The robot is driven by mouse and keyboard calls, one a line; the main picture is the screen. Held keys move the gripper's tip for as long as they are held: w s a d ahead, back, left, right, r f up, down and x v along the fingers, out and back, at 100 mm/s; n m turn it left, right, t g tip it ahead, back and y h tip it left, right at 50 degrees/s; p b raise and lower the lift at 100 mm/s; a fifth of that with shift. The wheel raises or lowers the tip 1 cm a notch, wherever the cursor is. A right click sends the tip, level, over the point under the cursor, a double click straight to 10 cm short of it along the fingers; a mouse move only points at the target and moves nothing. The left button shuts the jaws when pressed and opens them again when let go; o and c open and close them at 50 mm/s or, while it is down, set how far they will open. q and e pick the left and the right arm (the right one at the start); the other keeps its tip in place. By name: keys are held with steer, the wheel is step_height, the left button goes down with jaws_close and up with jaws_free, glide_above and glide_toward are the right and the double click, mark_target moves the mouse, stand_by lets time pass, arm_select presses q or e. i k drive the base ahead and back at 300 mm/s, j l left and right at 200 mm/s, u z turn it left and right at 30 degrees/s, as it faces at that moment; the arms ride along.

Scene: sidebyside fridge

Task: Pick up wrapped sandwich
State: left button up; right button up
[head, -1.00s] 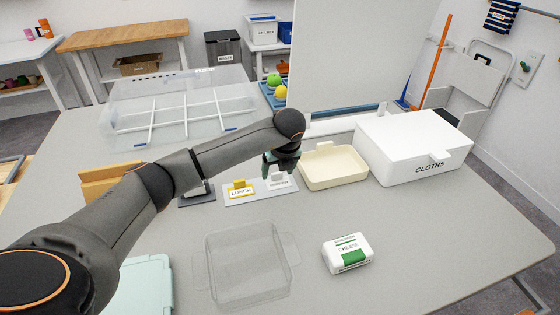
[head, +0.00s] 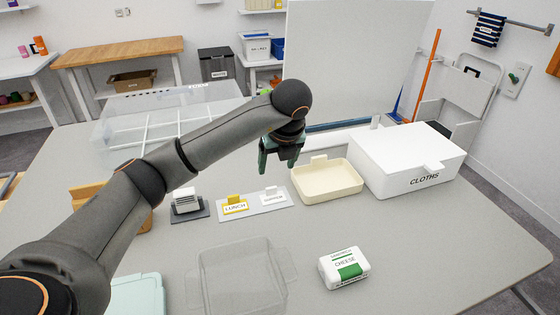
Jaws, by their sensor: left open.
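The wrapped sandwich (head: 343,268) is a small white and green block marked CHEESE, lying on the grey table at the front, right of the clear container. My left gripper (head: 278,168) hangs above the table behind the sandwich and to its left, near the cream tray. Its green fingers point down, open, with nothing between them. My right gripper is not in view.
A clear empty container (head: 240,278) sits left of the sandwich. Behind are a cream tray (head: 328,192), a white CLOTHS box (head: 408,160) and a card stand marked LUNCH (head: 235,205). The table right of the sandwich is clear.

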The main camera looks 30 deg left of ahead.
mark_target(341, 268)
steer(key=k+l, duration=0.75)
steer(key=k, duration=0.1)
